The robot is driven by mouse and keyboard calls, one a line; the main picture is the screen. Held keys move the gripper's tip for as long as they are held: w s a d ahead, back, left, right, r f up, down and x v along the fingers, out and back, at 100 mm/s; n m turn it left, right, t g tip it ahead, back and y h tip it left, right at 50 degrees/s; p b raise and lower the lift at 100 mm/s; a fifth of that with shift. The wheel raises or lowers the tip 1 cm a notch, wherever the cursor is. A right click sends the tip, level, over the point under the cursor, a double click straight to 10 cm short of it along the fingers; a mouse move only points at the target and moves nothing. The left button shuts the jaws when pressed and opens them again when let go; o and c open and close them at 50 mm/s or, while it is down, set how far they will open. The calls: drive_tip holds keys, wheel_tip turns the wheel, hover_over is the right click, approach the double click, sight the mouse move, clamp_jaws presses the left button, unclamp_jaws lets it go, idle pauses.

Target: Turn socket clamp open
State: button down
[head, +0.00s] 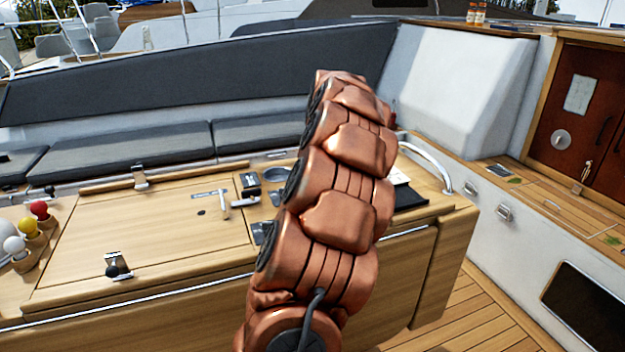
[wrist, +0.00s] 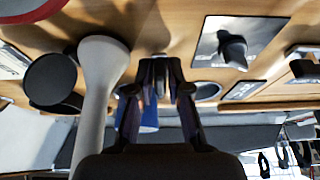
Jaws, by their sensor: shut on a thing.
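My gripper (wrist: 157,82) shows in the wrist view, with its two dark fingers pointing at the wooden table top. It is shut on a small grey part between the fingertips, close to the wood. The fingers cover most of this part, and I cannot tell for sure that it is the socket clamp. In the head view my copper-coloured arm hides the gripper and that part of the table (head: 120,250).
In the wrist view a pale handle (wrist: 100,85) and a black round knob (wrist: 50,78) stand left of the fingers. A metal plate with a dark lever (wrist: 233,48) is to the right. Red (head: 39,208) and yellow (head: 28,227) balls sit at the table's left end.

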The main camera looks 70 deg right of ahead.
drive_tip(key=c, duration=1.2)
unclamp_jaws()
drive_tip(key=v, duration=1.2)
